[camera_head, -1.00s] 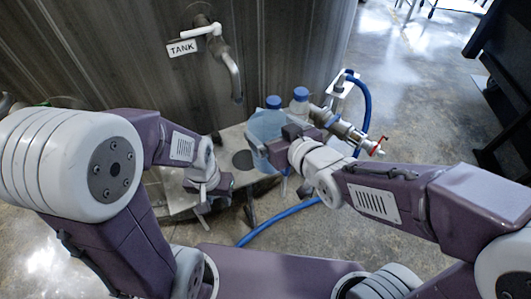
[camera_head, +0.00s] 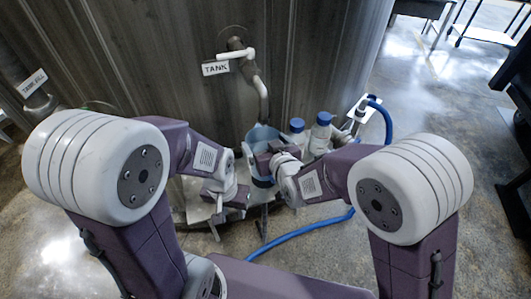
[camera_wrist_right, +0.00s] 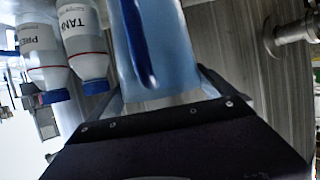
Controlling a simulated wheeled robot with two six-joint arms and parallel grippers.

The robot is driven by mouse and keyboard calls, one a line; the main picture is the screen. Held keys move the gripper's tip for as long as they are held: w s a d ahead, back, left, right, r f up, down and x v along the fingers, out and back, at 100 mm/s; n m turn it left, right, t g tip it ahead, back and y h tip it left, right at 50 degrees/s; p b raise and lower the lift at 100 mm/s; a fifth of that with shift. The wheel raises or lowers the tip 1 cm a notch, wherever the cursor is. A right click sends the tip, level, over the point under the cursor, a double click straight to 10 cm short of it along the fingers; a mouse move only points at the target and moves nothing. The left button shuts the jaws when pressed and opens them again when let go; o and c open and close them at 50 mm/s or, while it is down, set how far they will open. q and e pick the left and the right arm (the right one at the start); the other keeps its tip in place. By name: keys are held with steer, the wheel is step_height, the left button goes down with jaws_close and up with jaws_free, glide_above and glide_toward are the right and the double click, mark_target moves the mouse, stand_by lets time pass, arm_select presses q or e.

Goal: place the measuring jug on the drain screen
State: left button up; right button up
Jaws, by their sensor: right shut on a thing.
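The measuring jug (camera_head: 264,133) is a translucent light-blue vessel, upright below the tank spout in the head view. My right gripper (camera_head: 266,163) is shut on it from the right. In the right wrist view, the jug (camera_wrist_right: 175,40) with a dark blue strip fills the space between the fingers of the right gripper (camera_wrist_right: 160,95). The drain screen cannot be made out now; the jug and grippers cover that part of the bench. Whether the jug touches the bench is hidden. My left gripper (camera_head: 232,203) is low, left of the jug, its jaw opening unclear.
A tap labelled TANK (camera_head: 262,90) hangs above the jug. Two white bottles with blue caps (camera_head: 320,135) stand just right of it; they also show in the right wrist view (camera_wrist_right: 75,40). A blue hose (camera_head: 305,233) curves across the floor. The metal bench (camera_head: 195,205) is small.

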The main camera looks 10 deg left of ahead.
step_height(320, 180, down, 4)
steer(key=shift+b, duration=0.6)
steer(key=shift+s+f, duration=0.1)
steer(key=o, duration=1.5)
steer(key=shift+f+b, duration=0.1)
steer(key=shift+b, duration=0.2)
steer(key=shift+o, duration=0.4)
